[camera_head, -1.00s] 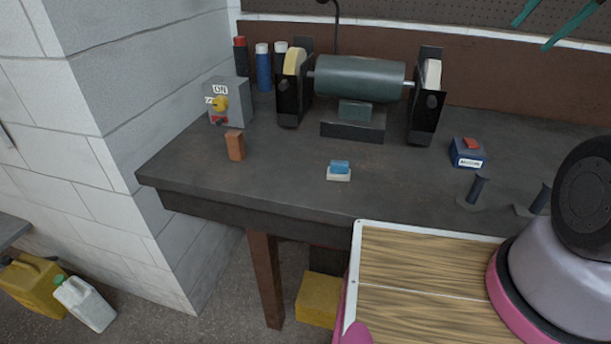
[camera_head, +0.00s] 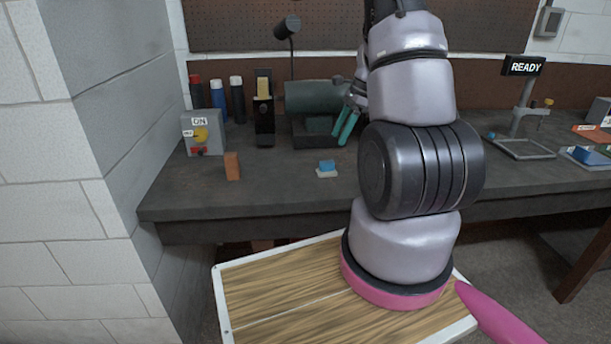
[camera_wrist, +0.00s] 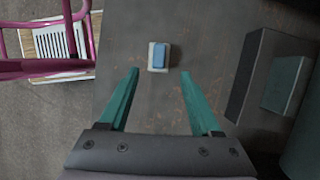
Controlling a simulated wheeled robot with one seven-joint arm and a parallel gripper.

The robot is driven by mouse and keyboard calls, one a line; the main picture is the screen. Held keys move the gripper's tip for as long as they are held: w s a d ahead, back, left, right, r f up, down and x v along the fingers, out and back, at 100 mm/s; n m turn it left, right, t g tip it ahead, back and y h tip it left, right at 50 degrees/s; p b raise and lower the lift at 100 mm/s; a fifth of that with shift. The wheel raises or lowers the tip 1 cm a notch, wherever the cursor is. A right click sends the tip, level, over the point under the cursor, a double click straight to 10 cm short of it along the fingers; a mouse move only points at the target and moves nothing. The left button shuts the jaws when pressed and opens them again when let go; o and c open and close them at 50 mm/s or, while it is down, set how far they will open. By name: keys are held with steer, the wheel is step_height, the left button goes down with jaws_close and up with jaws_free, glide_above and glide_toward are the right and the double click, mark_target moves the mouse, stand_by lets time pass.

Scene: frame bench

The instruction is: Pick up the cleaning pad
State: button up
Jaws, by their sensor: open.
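The cleaning pad (camera_head: 327,169) is a small block with a blue top and a white base. It lies on the dark bench top, in front of the grinder. In the wrist view the pad (camera_wrist: 159,57) lies ahead of the fingertips, near the middle line between them. My gripper (camera_wrist: 159,72) has two green fingers spread apart with nothing between them. In the head view my gripper (camera_head: 350,118) hangs above the bench, to the right of and behind the pad, apart from it. The arm hides part of the grinder.
The bench grinder (camera_head: 312,97) stands behind the pad; its base shows at right in the wrist view (camera_wrist: 262,75). An orange-brown block (camera_head: 232,166) and a grey switch box (camera_head: 202,133) are to the left. Bare bench surrounds the pad.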

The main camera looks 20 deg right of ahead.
glide_above(327, 161)
steer(key=d, duration=0.2)
steer(key=f, duration=0.4)
steer(key=shift+s+a+f, duration=0.15)
steer(key=shift+s+f, duration=0.05)
steer(key=shift+f, duration=0.1)
steer(key=shift+x, duration=2.8)
steer(key=shift+s, duration=0.1)
jaws_close()
